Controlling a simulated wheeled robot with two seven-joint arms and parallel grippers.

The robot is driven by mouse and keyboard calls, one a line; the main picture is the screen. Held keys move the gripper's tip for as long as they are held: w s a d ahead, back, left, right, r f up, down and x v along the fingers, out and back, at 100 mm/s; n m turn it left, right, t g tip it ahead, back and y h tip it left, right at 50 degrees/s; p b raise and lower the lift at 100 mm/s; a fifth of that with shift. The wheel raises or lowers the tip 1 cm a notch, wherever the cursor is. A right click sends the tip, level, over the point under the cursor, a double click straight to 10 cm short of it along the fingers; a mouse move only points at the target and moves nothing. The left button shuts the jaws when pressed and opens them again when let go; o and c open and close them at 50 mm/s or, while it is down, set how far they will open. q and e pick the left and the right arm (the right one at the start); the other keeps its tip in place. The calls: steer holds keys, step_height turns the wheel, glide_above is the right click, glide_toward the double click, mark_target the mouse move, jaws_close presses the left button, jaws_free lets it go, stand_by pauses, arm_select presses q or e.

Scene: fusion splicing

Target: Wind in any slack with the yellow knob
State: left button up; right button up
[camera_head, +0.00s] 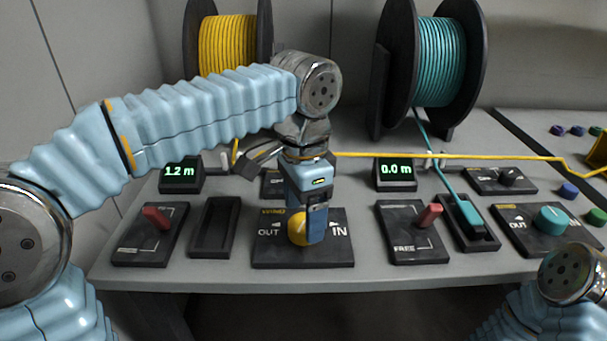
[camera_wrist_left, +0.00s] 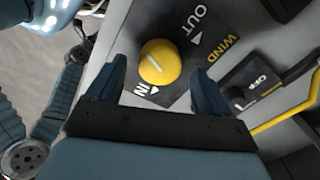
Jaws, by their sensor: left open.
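The yellow knob (camera_head: 298,229) sits on the dark wind panel (camera_head: 270,255), between the labels OUT and IN. In the left wrist view the round yellow knob (camera_wrist_left: 160,62) has a pale line on top. My left gripper (camera_head: 314,232) points down at the knob and hides part of it. In the wrist view its two fingers stand apart on either side of the knob, with gaps visible. The yellow line (camera_head: 480,157) runs from behind my left arm to the right and looks nearly straight until a bend near the right edge. My right gripper is out of view.
The yellow spool (camera_head: 228,45) and teal spool (camera_head: 442,60) stand behind. The left display (camera_head: 180,175) reads 1.2 m, the right one (camera_head: 396,172) 0.0 m. Red levers (camera_head: 157,217) (camera_head: 429,214) stand on both sides. A teal knob (camera_head: 552,219) sits at right.

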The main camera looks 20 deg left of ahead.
mark_target(303, 223)
arm_select(q)
step_height(303, 223, up, 12)
steer(key=shift+f, duration=0.2)
